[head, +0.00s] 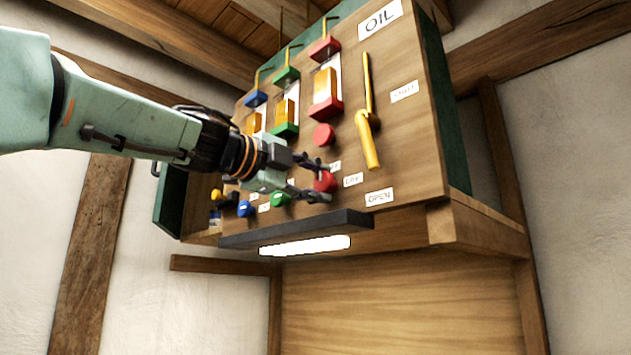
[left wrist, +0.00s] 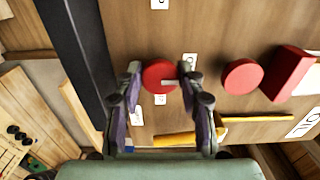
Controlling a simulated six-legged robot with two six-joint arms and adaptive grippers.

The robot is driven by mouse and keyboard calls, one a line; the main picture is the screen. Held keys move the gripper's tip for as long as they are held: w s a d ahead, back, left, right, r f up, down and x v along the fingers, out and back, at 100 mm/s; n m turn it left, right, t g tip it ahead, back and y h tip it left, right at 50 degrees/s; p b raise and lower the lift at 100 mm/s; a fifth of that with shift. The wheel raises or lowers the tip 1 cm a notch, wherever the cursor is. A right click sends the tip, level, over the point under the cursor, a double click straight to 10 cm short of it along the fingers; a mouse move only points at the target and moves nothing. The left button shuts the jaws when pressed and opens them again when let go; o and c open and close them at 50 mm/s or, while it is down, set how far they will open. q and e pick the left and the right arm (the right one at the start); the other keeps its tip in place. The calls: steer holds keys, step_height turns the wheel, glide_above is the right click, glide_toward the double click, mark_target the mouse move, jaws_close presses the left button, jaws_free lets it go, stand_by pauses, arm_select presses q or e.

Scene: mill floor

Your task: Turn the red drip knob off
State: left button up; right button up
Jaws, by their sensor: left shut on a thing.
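The red drip knob (head: 325,181) is a round knob low on the wooden oil panel (head: 415,145). My left gripper (head: 316,179) is at it, with one finger above and one below. In the left wrist view my left gripper (left wrist: 162,82) has its fingers on either side of the red knob (left wrist: 158,72), shut on it. The fingers hide part of the knob. My right gripper is not in view.
A green knob (head: 280,199) and a blue knob (head: 246,209) sit left of the red one. A brass lever (head: 369,140) hangs close on the right, above an OPEN label (head: 379,197). A dark ledge (head: 295,229) with a lit lamp (head: 305,245) runs below.

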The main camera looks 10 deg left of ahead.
arm_select(q)
steer(key=shift+f, duration=0.2)
steer(key=o, duration=1.1)
steer(key=shift+r, duration=0.1)
steer(key=shift+o, duration=0.2)
steer(key=shift+r, duration=0.1)
